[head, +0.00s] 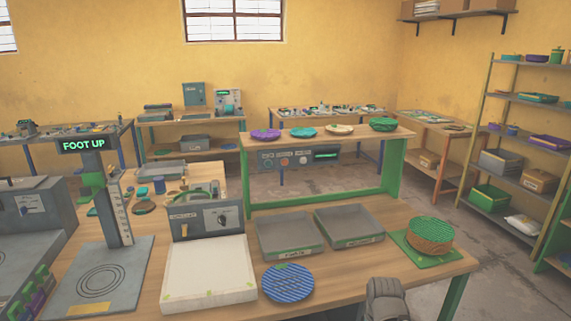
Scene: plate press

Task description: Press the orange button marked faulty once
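A grey control panel (257,162) hangs under the raised shelf in the middle of the head view. It carries a few round buttons in a row and a small green-lit display at its right. One button (284,162) looks orange-red; a paler one is right of it and a dark one left. The labels are too small to read, so I cannot tell which is marked faulty. My gripper (386,299) shows as a dark grey shape at the bottom edge, in front of the bench and far from the panel. Its fingers cannot be made out.
The near bench holds two grey trays (290,251), a blue striped plate (288,284), a woven stack on a green mat (439,261) and a white-topped device (207,275). A post at left has a "FOOT UP" display (84,145). Plates line the raised shelf (357,137).

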